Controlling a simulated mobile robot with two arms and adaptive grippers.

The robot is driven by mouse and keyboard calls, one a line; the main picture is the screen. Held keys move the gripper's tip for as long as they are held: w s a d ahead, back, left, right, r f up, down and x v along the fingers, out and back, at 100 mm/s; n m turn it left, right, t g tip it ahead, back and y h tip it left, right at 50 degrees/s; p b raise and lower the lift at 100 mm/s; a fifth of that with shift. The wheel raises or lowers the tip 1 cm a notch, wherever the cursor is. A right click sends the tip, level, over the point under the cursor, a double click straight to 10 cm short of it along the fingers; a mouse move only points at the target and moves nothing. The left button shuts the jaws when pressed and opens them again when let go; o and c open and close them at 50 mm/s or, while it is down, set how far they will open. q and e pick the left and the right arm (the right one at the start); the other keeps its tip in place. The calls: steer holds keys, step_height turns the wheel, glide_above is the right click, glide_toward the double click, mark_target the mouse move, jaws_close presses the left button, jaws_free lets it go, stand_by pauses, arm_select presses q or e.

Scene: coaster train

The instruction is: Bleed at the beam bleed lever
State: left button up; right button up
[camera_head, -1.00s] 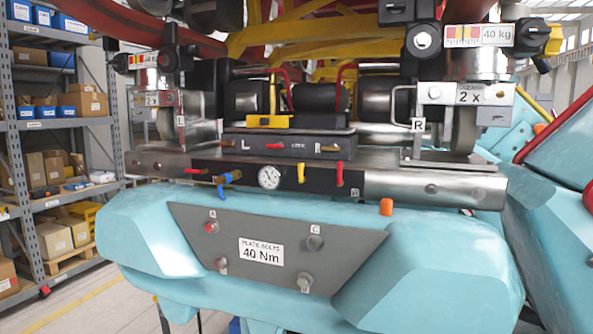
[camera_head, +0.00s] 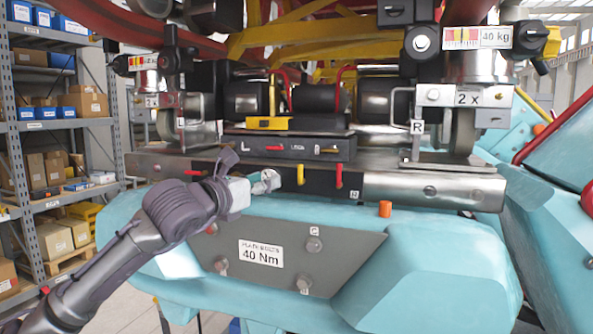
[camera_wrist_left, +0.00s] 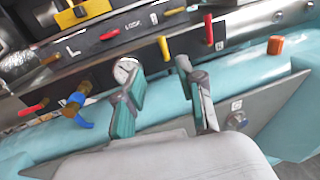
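The beam (camera_head: 435,186) runs across the front of the steel assembly. In the left wrist view, a blue lever on a brass valve (camera_wrist_left: 78,108) hangs at the beam's lower edge, left of a round dial gauge (camera_wrist_left: 126,69). A red lever (camera_wrist_left: 33,108) is further left. Which lever is the bleed lever, I cannot read. My left gripper (camera_head: 268,182) is in front of the beam near the gauge; its arm hides the blue lever in the head view. In the left wrist view, its fingers (camera_wrist_left: 157,70) are apart with nothing between them. My right gripper is not in view.
A black lock box (camera_head: 290,146) sits above the beam. Below are the grey 40 Nm plate (camera_head: 345,262), an orange cap (camera_head: 385,208) and the turquoise body (camera_head: 440,265).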

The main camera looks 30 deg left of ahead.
mark_target(299, 171)
arm_select(q)
steer(key=w+p, duration=0.8)
steer(key=w, duration=0.4)
steer(key=shift+w+r, duration=0.1)
steer(key=shift+w, duration=0.15)
steer(key=shift+w+a+f+p, duration=0.1)
steer(key=shift+w+f+p, duration=0.1)
steer(key=shift+w+p, duration=0.3)
jaws_close()
